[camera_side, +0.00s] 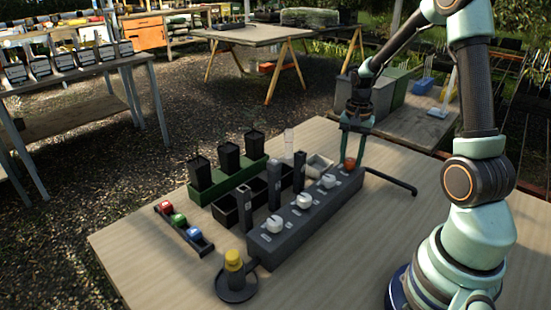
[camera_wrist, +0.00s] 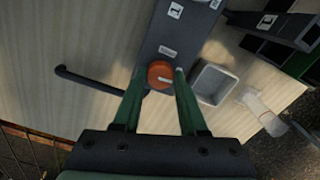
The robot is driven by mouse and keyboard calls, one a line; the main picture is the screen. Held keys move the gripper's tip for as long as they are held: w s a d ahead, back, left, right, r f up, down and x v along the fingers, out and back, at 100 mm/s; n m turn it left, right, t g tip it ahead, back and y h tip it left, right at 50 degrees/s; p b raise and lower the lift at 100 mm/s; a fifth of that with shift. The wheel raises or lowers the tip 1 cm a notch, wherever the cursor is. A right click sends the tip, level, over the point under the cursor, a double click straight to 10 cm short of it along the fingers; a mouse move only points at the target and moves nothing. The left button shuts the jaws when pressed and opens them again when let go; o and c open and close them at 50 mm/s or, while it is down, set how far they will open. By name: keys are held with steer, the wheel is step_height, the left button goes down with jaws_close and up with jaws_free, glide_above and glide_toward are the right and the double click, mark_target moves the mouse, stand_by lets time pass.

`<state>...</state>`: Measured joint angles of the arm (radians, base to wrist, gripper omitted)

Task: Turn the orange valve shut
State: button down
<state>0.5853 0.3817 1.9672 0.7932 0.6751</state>
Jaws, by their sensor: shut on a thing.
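The orange valve (camera_side: 349,164) is a round knob at the far right end of the dark grey valve block (camera_side: 284,240) in the side view. My gripper (camera_side: 355,160) points down over it, with its green fingers on either side of the knob. In the wrist view, the orange valve (camera_wrist: 161,74) sits between the two fingertips of my gripper (camera_wrist: 160,80), which are shut on it. A pale mark shows on the knob's top. Several white knobs, one of them the nearest white knob (camera_side: 275,224), stand along the same block.
A black pipe (camera_side: 392,181) sticks out at the block's right end. A light square cup (camera_wrist: 213,83) is close beside the valve. A green rack (camera_side: 228,180) with black pots, a strip of coloured blocks (camera_side: 183,228) and a yellow-topped post (camera_side: 233,262) stand to the left.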

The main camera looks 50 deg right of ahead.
mark_target(351, 160)
steer(key=shift+r+m, duration=0.15)
steer(key=shift+m, duration=0.45)
steer(key=shift+c, duration=2.2)
jaws_free()
step_height(351, 160, up, 12)
